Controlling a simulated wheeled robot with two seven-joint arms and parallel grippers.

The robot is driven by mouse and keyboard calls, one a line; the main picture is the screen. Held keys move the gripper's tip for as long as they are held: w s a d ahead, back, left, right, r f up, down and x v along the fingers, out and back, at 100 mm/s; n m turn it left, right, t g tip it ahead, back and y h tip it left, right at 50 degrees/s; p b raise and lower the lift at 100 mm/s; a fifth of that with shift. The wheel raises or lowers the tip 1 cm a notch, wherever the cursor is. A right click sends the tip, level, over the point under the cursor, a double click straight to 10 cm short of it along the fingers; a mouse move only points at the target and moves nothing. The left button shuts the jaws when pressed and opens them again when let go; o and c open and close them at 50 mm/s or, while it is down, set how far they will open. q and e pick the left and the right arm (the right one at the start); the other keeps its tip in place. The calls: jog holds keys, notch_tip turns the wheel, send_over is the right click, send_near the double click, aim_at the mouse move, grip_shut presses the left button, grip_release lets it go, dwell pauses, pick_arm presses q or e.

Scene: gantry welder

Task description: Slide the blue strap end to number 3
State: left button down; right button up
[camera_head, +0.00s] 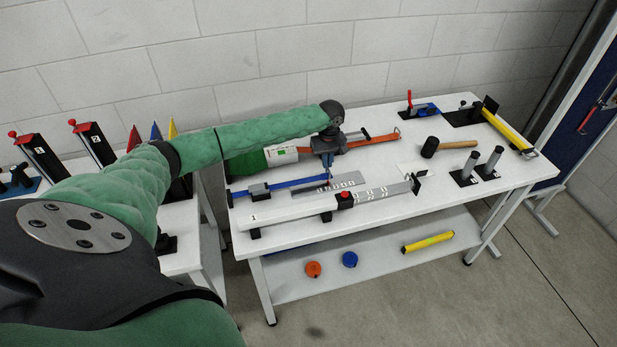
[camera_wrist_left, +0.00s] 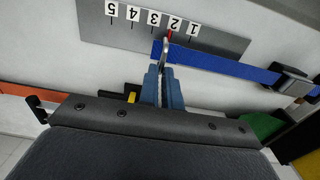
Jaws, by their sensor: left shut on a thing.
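The blue strap (camera_head: 295,184) lies along the far number plate (camera_head: 345,183), left of its middle. In the left wrist view the strap (camera_wrist_left: 225,65) runs from a dark buckle (camera_wrist_left: 292,83) to its free end, which carries a metal loop (camera_wrist_left: 165,46) and a red pointer (camera_wrist_left: 170,34). The plate (camera_wrist_left: 225,43) shows numbers 1 to 5 upside down; the red pointer is at about number 2. Number 3 (camera_wrist_left: 152,18) is just left of it. My left gripper (camera_head: 328,172), also in the wrist view (camera_wrist_left: 163,80), is shut on the strap end's loop. My right gripper is out of view.
A long grey rail with a red slider (camera_head: 344,199) lies in front. An orange strap (camera_head: 372,139) lies behind my gripper.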

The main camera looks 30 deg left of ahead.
pick_arm(q)
jog(key=shift+w+d+p, duration=0.3)
jog(key=shift+w+d, duration=0.5)
jog(key=shift+w, duration=0.15)
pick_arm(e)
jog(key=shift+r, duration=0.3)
pick_arm(q)
jog(key=c, duration=1.1)
grip_release()
jog(key=shift+r, duration=0.2)
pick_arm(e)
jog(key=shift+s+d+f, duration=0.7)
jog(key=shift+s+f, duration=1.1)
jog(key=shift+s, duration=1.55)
pick_arm(q)
jog(key=shift+r+b, duration=1.75)
jog(key=shift+r, duration=1.95)
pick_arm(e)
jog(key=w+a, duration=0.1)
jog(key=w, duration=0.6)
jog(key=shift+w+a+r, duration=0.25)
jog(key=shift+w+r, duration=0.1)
